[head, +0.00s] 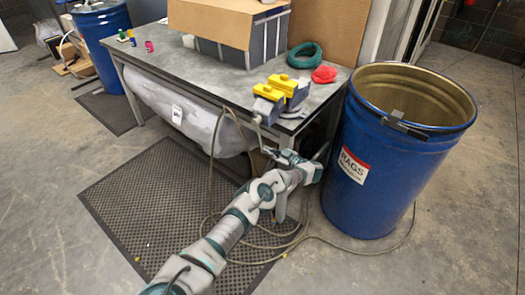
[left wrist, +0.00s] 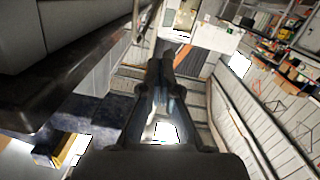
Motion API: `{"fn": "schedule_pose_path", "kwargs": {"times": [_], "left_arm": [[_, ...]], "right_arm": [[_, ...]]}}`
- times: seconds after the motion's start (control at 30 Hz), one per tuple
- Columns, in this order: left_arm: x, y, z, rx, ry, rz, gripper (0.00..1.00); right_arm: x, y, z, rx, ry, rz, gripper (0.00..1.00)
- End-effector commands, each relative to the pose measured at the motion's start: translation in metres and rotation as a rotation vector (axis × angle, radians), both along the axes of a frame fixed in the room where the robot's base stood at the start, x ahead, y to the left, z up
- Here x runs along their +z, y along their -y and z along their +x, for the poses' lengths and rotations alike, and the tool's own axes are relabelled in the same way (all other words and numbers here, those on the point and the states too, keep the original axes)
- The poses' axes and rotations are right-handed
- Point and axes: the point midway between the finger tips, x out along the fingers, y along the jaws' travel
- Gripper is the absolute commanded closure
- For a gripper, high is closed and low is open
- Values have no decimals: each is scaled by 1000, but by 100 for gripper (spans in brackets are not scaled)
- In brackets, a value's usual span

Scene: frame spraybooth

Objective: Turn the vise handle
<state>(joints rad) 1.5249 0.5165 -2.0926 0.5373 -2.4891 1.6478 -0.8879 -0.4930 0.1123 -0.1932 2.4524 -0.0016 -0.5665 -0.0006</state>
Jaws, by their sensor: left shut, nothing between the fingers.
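The vise (head: 279,93) is blue-grey with yellow jaw covers and sits on the front right corner of the workbench (head: 185,72). Its handle (head: 257,121) looks like a thin rod hanging at the vise's front, small and hard to make out. My left gripper (head: 268,151) is just below the vise and in front of the bench edge. In the left wrist view its two fingers (left wrist: 160,66) are together with nothing between them. I cannot tell whether the gripper touches the handle. My right gripper is not in view.
A blue RAGS drum (head: 358,175) stands close to the right of my left arm. A hose (head: 285,238) lies looped on the floor and black mat (head: 135,195). A cardboard box (head: 215,22), green coil (head: 305,54) and red cloth (head: 325,74) are on the bench.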

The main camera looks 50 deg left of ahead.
Motion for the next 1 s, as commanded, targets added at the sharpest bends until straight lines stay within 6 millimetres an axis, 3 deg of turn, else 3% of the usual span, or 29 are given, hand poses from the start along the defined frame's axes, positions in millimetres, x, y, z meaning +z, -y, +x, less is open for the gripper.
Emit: {"fn": "schedule_pose_path", "kwargs": {"times": [0.47,0.83,1.0], "left_arm": [[-2,-8,-2,2,-12,55,100],[0,-6,-2,1,-12,55,100],[3,0,-6,3,-11,54,100]], "right_arm": [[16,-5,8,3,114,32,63],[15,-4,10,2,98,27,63],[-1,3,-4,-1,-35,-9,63]]}}
